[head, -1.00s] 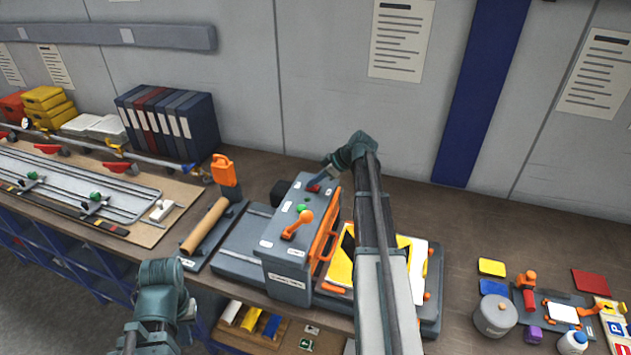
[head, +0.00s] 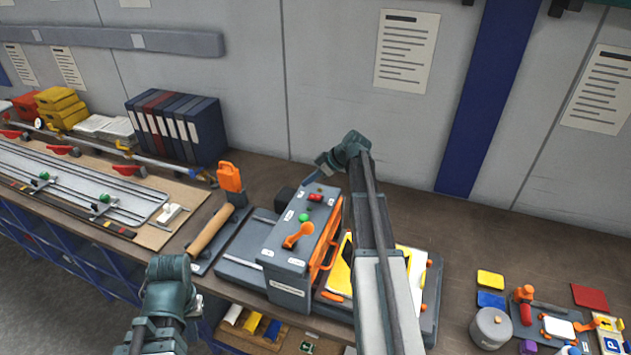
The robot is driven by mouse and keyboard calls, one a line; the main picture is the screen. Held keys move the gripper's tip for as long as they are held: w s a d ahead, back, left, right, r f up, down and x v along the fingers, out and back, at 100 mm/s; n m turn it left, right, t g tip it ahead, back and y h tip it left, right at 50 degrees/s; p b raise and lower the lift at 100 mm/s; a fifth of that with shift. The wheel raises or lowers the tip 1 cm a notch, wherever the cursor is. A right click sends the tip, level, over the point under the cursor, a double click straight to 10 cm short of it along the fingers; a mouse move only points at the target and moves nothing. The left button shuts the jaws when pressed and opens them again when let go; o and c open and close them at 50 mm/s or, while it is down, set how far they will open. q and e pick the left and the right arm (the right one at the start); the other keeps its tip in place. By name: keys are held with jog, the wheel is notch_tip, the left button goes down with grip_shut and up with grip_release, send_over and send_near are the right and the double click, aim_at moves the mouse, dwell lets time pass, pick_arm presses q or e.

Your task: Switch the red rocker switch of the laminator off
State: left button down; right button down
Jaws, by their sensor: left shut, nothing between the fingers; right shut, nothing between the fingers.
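The laminator (head: 284,262) is a grey box on the bench at centre, with a green button (head: 305,217) and an orange lever (head: 298,236) on its top panel. The small red rocker switch (head: 316,197) is at the panel's far end; which way it is tipped is too small to tell. My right gripper (head: 308,182) is shut and empty, just above and behind the switch, apparently apart from it. My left gripper (head: 166,282) is shut and empty, low in front of the bench, left of the laminator; its fingertips are hard to make out.
An orange-handled tool (head: 230,178) and a tan roller (head: 211,229) are left of the laminator. A yellow sheet (head: 341,270) lies at its right side, partly behind my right arm. A grey canister (head: 491,328) stands at right. The bench behind the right arm is clear.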

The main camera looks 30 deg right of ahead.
jog(key=p+v, duration=0.7)
jog(key=v, duration=0.3)
jog(key=shift+w+a+r, duration=0.2)
jog(key=shift+w+r, duration=0.05)
jog(key=shift+r, duration=0.1)
jog(key=s+a+f+m+g+h, duration=0.3)
jog(key=s+a+m, duration=0.1)
jog(key=s+a, duration=0.75)
jog(key=s+a+f+m+g+h, duration=0.2)
jog(key=s+a+m, duration=0.2)
jog(key=s+a, duration=0.75)
jog(key=s+a+f+n+b, duration=0.1)
jog(key=a+f+b, duration=0.6)
jog(key=f+b, duration=0.3)
jog(key=s+a+f+n+g+h+b, duration=0.1)
jog(key=a+f+n+b, duration=0.1)
jog(key=a+f+b, duration=0.5)
notch_tip(320, 180, down, 4)
jog(key=b, duration=0.4)
jog(key=shift+a+n+h, duration=0.3)
jog(key=shift+a, duration=0.1)
jog(key=shift+f, duration=0.1)
